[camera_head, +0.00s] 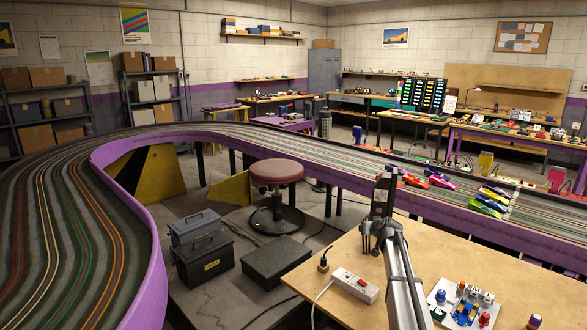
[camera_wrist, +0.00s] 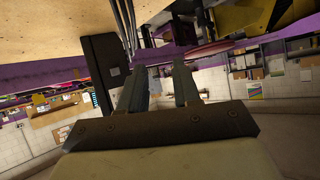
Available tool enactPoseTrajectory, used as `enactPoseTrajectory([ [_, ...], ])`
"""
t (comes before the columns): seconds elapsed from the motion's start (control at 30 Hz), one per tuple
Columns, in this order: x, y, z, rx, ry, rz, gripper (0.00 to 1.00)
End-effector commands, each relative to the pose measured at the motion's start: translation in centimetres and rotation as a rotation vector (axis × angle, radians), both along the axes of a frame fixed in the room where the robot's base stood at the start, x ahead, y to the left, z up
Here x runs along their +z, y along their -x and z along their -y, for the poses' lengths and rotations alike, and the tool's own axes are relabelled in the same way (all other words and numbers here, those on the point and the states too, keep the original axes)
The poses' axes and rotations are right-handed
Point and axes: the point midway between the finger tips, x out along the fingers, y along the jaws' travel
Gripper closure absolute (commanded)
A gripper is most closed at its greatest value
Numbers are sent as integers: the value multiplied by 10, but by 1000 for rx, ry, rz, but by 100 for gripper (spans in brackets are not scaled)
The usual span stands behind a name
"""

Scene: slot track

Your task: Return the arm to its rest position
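My gripper (camera_wrist: 160,78) shows in the wrist view with its two fingers apart and nothing visible between them. The wrist view is upside down, with the room's walls and shelves beyond the fingers. In the head view my arm rises from the bottom edge over the wooden table (camera_head: 345,245), its dark end up in front of the purple-edged track (camera_head: 330,172). The fingertips are too small to make out there. I see no contact between the gripper and any object.
A power strip (camera_head: 355,285) lies left of my arm on the table. Several slot cars (camera_head: 428,180) sit on the track behind. A red stool (camera_head: 277,172) and dark toolboxes (camera_head: 203,262) stand on the floor to the left.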

Motion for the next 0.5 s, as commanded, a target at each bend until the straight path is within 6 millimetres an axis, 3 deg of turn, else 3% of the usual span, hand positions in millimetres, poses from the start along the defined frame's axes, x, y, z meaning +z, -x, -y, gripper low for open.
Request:
enactPoseTrajectory([
  [0.03,0,-4,-33,10,-27,21,68],
  [0.2,3,-13,-127,21,-129,91,68],
  [0.3,5,-13,-178,26,-190,125,68],
  [0.5,8,-7,-260,31,-296,174,68],
])
